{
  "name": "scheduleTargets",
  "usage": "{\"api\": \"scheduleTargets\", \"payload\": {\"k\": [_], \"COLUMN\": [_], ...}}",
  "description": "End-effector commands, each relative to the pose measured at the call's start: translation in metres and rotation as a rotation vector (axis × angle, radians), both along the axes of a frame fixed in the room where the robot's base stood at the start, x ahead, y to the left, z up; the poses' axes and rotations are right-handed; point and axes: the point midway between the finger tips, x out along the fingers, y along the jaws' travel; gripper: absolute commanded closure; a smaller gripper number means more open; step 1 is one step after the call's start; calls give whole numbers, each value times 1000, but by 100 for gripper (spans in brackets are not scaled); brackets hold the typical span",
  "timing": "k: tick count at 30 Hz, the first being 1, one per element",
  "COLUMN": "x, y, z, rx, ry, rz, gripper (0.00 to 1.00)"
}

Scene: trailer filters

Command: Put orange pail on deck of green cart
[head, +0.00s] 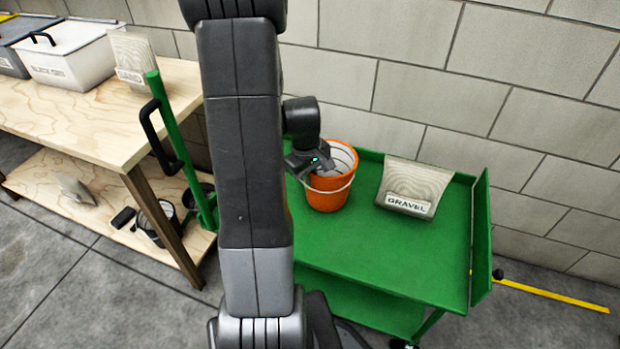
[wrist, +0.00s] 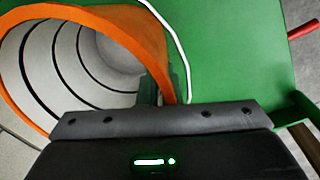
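The orange pail (head: 330,192) is upright over the deck of the green cart (head: 410,250), near its back left part by the wall. It seems to rest on the deck, but its base contact is hard to make out. My gripper (head: 312,164) is at the pail's left rim. In the wrist view, the pail (wrist: 150,32) opens toward the camera with its pale, ringed inside showing. The dark fingers of my gripper (wrist: 167,88) sit on either side of the pail's wall and look closed on it. The white bail hangs across the pail's front.
A gravel bag (head: 415,185) lies on the cart deck to the right of the pail. The front deck is bare. A wooden bench (head: 70,110) with a white bin (head: 75,55) stands at left. A green upright handle (head: 180,145) rises beside the bench. A block wall (head: 500,90) runs behind.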

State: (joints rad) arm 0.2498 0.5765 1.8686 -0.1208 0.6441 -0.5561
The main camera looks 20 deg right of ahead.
Motion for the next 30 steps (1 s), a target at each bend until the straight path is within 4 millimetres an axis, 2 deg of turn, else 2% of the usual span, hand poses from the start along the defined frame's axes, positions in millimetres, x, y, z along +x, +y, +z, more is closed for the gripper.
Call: {"api": "scheduleTargets", "payload": {"k": [2,3,5,6,13,17,20,30], "x": [0,0,0,0,0,0,0,-2], "y": [0,0,0,0,0,0,1,7], "z": [-4,-3,-2,-2,-2,5,21,93], "rx": [0,0,0,0,0,-1,-1,-1], "ry": [0,0,0,0,0,-1,-4,-3], "rz": [0,0,0,0,0,0,0,1], "gripper": [100,88,76,74,74,74,74,74]}}
